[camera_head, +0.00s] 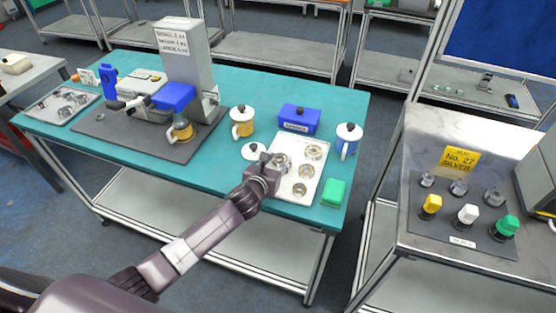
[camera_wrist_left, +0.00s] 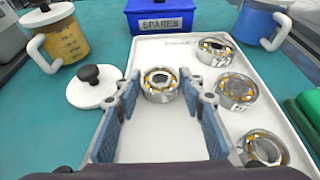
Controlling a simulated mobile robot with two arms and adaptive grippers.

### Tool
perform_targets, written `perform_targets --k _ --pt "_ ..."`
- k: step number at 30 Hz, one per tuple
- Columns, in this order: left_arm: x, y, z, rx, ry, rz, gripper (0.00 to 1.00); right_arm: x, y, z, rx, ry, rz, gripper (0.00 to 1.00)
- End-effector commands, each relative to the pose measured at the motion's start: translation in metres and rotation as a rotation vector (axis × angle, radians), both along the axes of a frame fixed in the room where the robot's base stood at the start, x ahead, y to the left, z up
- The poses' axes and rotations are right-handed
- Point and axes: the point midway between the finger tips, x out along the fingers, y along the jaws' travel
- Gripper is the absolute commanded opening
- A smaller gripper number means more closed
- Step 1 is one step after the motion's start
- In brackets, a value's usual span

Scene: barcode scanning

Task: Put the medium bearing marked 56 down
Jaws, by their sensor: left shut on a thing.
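My left gripper (camera_head: 268,160) is shut on a metal bearing (camera_wrist_left: 161,84) with an orange-gold inner ring. In the left wrist view its blue-padded fingers (camera_wrist_left: 160,88) stand on both sides of it. The bearing is at the left part of a white tray (camera_wrist_left: 150,133); I cannot tell whether it touches the tray floor. Its marking is too small to read. Three other bearings sit in a column on the tray's right side: upper (camera_wrist_left: 215,50), middle (camera_wrist_left: 237,91) and lower (camera_wrist_left: 264,150). In the head view the tray (camera_head: 283,191) lies on the teal table.
A white lid with a black knob (camera_wrist_left: 93,84) lies left of the tray. A yellow mug (camera_head: 243,123), the blue SPARES box (camera_head: 299,120), a blue mug (camera_head: 347,140) and a green block (camera_head: 333,192) surround the tray. A scanning station (camera_head: 185,60) stands at the left.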

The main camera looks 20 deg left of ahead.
Motion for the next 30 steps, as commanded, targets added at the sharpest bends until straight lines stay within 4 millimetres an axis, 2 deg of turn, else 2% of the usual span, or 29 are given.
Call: perform_targets --k 4,5,6,16,19,23,30 --pt "0.000 0.000 -0.003 0.000 -0.001 0.000 0.08 -0.001 0.001 -0.003 0.001 0.001 0.000 0.40" --pt "0.000 0.000 -0.003 0.000 0.000 0.000 0.40 -0.001 0.001 -0.002 0.001 0.001 0.000 0.40" --pt "0.000 0.000 -0.003 0.000 0.000 0.000 0.44 -0.001 0.002 -0.002 0.002 0.001 0.000 0.40" --pt "0.000 0.000 0.001 -0.001 0.000 0.000 0.44 -0.001 0.003 0.001 0.003 0.001 0.000 0.40" --pt "-0.005 0.001 0.002 0.001 0.000 0.000 0.44 -0.001 0.003 0.000 0.003 0.001 0.000 0.40" --pt "-0.021 0.001 0.008 0.002 -0.001 -0.002 0.44 -0.001 0.003 -0.001 0.003 0.001 0.000 0.40" --pt "-0.059 0.002 0.024 0.001 0.000 -0.002 0.44 -0.001 0.003 -0.003 0.003 0.001 0.000 0.40"
